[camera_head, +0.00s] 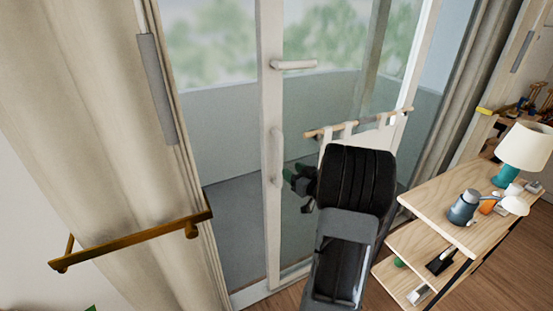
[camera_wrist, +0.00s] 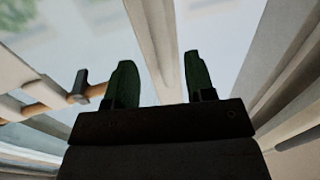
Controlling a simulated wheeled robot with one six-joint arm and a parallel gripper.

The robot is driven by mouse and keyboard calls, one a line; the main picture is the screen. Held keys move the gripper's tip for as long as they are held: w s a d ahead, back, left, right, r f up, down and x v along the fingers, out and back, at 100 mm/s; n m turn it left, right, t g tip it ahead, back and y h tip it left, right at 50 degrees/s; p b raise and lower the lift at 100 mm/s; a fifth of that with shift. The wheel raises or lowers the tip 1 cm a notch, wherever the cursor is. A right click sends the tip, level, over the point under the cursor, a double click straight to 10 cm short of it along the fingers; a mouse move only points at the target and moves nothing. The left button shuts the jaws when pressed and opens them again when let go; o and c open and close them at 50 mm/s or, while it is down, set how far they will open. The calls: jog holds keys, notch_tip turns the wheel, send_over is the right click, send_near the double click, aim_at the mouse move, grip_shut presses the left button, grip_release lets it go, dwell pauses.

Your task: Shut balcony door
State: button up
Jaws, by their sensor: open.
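The balcony door's white upright edge (camera_head: 268,105) stands near the middle of the head view, with glass to its right. It carries a lever-like handle (camera_head: 293,65) and a lower vertical pull handle (camera_head: 277,158). Balcony floor shows left of this edge, between it and the curtain side; I cannot tell for sure whether that space is open or glazed. My gripper (camera_head: 292,181) is just right of the pull handle; contact cannot be told. In the wrist view my gripper (camera_wrist: 158,72) has its green fingers apart, with a pale upright strip (camera_wrist: 150,50) visible between them.
A beige curtain (camera_head: 95,130) and a brown wooden rail (camera_head: 135,243) are at left. A wooden rod with pale hanging tabs (camera_head: 325,131) is behind my arm. At right a wooden shelf unit (camera_head: 430,205) bears a lamp (camera_head: 525,147) and a blue-grey jug (camera_head: 464,208).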

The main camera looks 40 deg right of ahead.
jog(key=w+p, duration=0.1)
jog(key=w, duration=0.8)
jog(key=shift+w+a, duration=0.15)
jog(key=shift+a, duration=0.15)
grip_shut()
